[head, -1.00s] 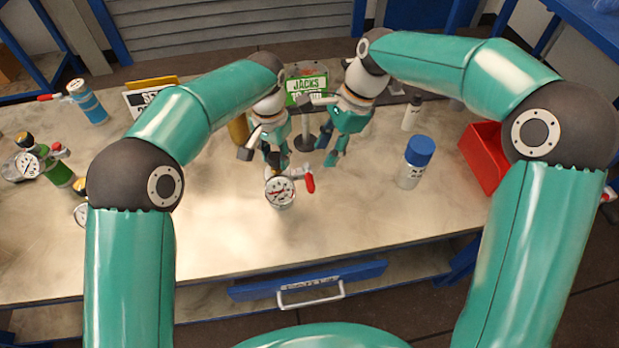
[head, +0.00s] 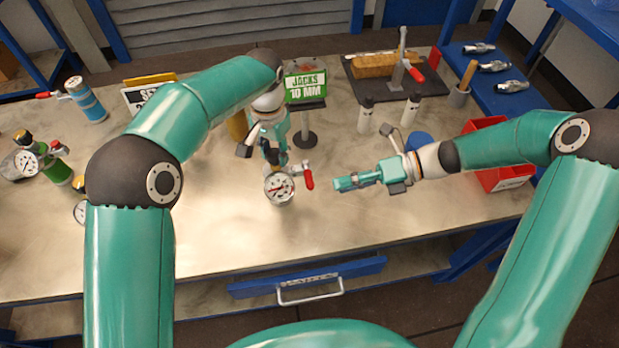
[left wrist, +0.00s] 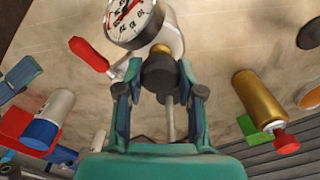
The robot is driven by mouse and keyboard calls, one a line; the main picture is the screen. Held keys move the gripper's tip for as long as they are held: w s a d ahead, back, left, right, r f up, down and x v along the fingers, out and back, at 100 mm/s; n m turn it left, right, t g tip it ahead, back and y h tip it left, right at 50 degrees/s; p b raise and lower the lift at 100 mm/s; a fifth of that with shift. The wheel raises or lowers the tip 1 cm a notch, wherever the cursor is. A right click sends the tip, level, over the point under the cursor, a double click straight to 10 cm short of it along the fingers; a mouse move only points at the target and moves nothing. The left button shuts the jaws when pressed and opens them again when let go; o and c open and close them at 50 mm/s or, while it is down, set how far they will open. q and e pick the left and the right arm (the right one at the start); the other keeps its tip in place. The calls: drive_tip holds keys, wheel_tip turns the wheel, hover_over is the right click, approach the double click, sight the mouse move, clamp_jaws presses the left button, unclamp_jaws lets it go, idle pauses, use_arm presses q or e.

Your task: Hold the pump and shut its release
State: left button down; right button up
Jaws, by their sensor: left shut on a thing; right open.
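The pump with its round white gauge (head: 279,188) stands at the middle of the bench, and it also shows in the left wrist view (left wrist: 172,38). Its red release lever (head: 309,180) sticks out on the right in the head view; the lever also shows in the left wrist view (left wrist: 88,54). My left gripper (head: 274,156) is shut on the pump from behind; in the left wrist view its fingers (left wrist: 158,85) flank the pump's dark neck. My right gripper (head: 342,184) is open and empty, pointing left, a short gap to the right of the lever.
A jacks sign (head: 306,87) stands behind the pump. A red bin (head: 507,178) and a blue-capped bottle (head: 420,142) are near my right arm. Other gauged items, such as a green one (head: 58,172), stand at left. The bench front is clear.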

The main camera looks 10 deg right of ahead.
sight(309, 180)
drive_tip(key=w+a+f+m+t, duration=0.1)
drive_tip(key=a+m, duration=0.1)
drive_tip(key=w+a+f+m+t, duration=0.1)
drive_tip(key=w+a+m+t, duration=0.1)
drive_tip(key=w+a+f+m+t, duration=0.1)
drive_tip(key=w+a+f+m, duration=0.1)
drive_tip(key=a, duration=0.1)
drive_tip(key=shift+w+a+f+m, duration=0.1)
drive_tip(key=shift+m, duration=0.2)
idle(0.3)
clamp_jaws()
idle(0.4)
